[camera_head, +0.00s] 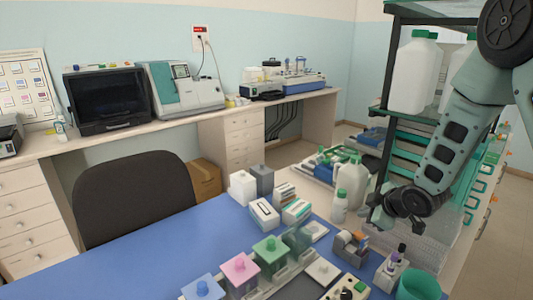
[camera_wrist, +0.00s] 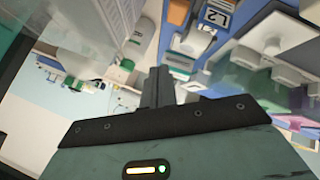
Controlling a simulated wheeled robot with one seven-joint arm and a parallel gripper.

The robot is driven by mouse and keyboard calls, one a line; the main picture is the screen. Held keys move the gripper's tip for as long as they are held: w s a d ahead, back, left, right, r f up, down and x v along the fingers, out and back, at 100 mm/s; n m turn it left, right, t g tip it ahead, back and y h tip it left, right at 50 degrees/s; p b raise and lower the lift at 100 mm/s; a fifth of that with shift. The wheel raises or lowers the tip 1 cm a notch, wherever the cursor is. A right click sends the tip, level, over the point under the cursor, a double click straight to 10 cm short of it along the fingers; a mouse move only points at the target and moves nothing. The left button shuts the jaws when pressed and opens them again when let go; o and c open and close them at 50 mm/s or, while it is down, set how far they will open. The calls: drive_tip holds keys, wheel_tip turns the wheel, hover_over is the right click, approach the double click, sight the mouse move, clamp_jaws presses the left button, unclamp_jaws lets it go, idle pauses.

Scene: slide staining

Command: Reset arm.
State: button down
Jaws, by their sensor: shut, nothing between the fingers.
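My arm comes down from the upper right in the head view, in front of the shelf rack. My gripper (camera_head: 384,217) hangs above the right part of the blue-topped table (camera_head: 110,255), near the white jug and bottle. In the wrist view the two dark fingers of my gripper (camera_wrist: 157,72) are together, with nothing between them.
Staining jars with blue (camera_head: 203,287), pink (camera_head: 240,268) and green (camera_head: 270,250) lids stand in a row on the table. A white jug (camera_head: 351,182) and small bottle (camera_head: 340,207) stand left of my gripper. A shelf rack (camera_head: 398,150) with large white bottles (camera_head: 412,75) is close behind my arm. A dark chair (camera_head: 135,195) stands at the table.

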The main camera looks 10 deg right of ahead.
drive_tip(key=s+a+r+m+g, duration=0.1)
drive_tip(key=s+a+r+g, duration=0.15)
drive_tip(key=s+a, duration=0.5)
drive_tip(key=s+a+r+m+g, duration=0.2)
drive_tip(key=s+a+r, duration=0.2)
drive_tip(key=s+a, duration=0.3)
drive_tip(key=s+a+r+g, duration=0.2)
drive_tip(key=s+a, duration=0.1)
drive_tip(key=s, duration=0.6)
drive_tip(key=s+a+r+m+g+h+b, duration=0.1)
drive_tip(key=s+a+r+g, duration=0.1)
drive_tip(key=s, duration=0.8)
drive_tip(key=shift+s+a+h, duration=0.2)
drive_tip(key=shift+a+h, duration=0.1)
drive_tip(key=shift+a, duration=0.35)
